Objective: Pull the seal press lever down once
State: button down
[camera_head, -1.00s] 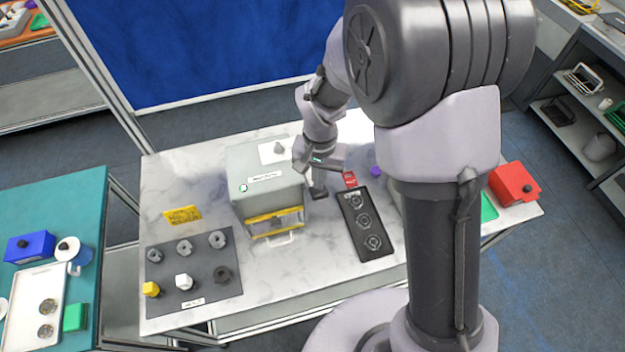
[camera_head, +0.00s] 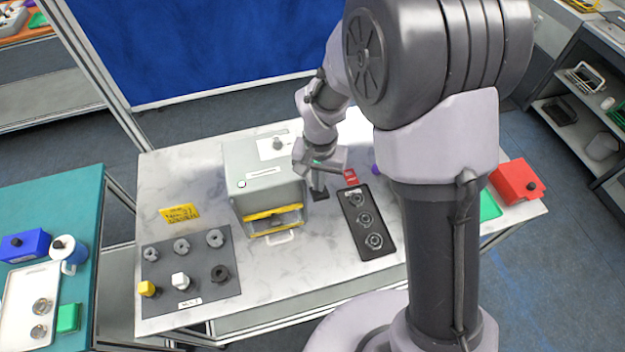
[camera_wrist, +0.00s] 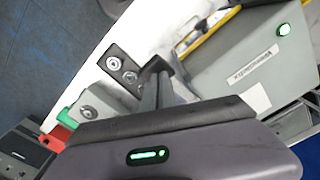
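A pale grey box machine (camera_head: 262,180) with a green light and a yellow-framed front stands on the marble table; it also shows at the upper right of the wrist view (camera_wrist: 245,62). I cannot pick out a lever on it for certain, and no part is clearly marked as the seal press. My gripper (camera_head: 319,188) points down just right of the machine, near the table. Whether the tips touch anything cannot be told.
A black tray (camera_head: 363,222) with round parts lies right of the machine. A grey mat (camera_head: 190,270) with knobs and rings lies at the front left, by a yellow sign (camera_head: 180,213). A red box (camera_head: 514,183) stands at the right. My arm hides some of the table.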

jog(key=shift+f+b, duration=3.7)
jog(key=shift+f, duration=0.55)
notch_tip(320, 180, up, 11)
jog(key=p, duration=0.7)
jog(key=shift+p, duration=0.4)
jog(key=shift+r, duration=0.15)
notch_tip(320, 180, up, 4)
jog(key=p, duration=0.2)
jog(key=shift+p, duration=0.35)
jog(key=shift+w, duration=0.1)
